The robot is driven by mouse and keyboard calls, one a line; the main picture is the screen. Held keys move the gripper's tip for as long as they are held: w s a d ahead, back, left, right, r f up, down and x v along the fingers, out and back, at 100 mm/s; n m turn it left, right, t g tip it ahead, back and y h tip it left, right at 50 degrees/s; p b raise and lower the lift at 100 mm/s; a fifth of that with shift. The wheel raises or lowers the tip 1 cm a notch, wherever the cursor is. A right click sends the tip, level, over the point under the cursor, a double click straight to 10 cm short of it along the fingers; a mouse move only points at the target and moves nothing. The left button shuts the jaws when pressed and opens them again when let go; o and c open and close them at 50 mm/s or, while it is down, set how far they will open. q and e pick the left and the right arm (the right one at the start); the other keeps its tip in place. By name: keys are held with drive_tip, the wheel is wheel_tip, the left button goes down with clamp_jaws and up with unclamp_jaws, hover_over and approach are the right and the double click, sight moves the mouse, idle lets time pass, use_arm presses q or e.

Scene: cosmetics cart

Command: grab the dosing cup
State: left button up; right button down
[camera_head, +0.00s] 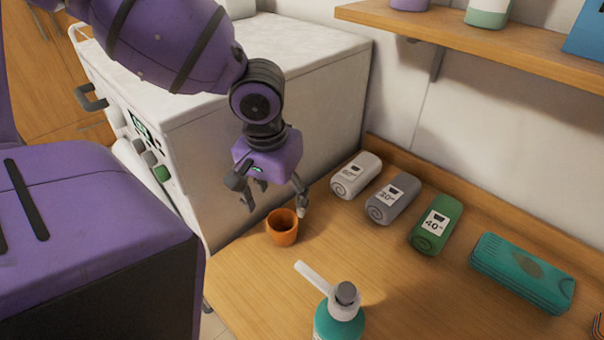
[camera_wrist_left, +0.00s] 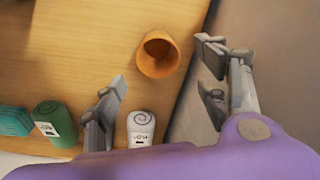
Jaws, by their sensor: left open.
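The dosing cup is taken to be the small orange cup (camera_head: 282,228), standing upright on the wooden counter. My left gripper (camera_head: 273,206) is open and empty, just above and behind the cup in the head view. In the left wrist view the orange cup (camera_wrist_left: 158,54) lies ahead of the two spread fingers of my left gripper (camera_wrist_left: 163,92), not between them, and its dark opening shows. My right gripper is not in view.
A teal bottle (camera_head: 339,322) with a white pump top stands in front of the cup. Rolled white (camera_head: 355,175), grey (camera_head: 392,199) and green (camera_head: 436,225) towels lie behind and right. A teal folded cloth (camera_head: 521,272) lies farther right. A white machine (camera_head: 270,110) stands behind my left gripper.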

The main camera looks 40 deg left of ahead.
sight(285, 221)
use_arm(q)
drive_tip(key=f, duration=0.1)
drive_tip(key=f+b, duration=0.1)
drive_tip(key=f, duration=0.1)
drive_tip(key=shift+s, duration=0.2)
drive_tip(key=f, duration=0.2)
drive_tip(key=w+f+b, duration=0.1)
drive_tip(key=f, duration=0.1)
drive_tip(key=shift+d+f, duration=0.1)
drive_tip(key=shift+d, duration=0.1)
drive_tip(key=shift+w+f, duration=0.2)
drive_tip(key=shift+r, duration=0.1)
drive_tip(key=c, duration=0.9)
drive_tip(key=shift+c, duration=0.4)
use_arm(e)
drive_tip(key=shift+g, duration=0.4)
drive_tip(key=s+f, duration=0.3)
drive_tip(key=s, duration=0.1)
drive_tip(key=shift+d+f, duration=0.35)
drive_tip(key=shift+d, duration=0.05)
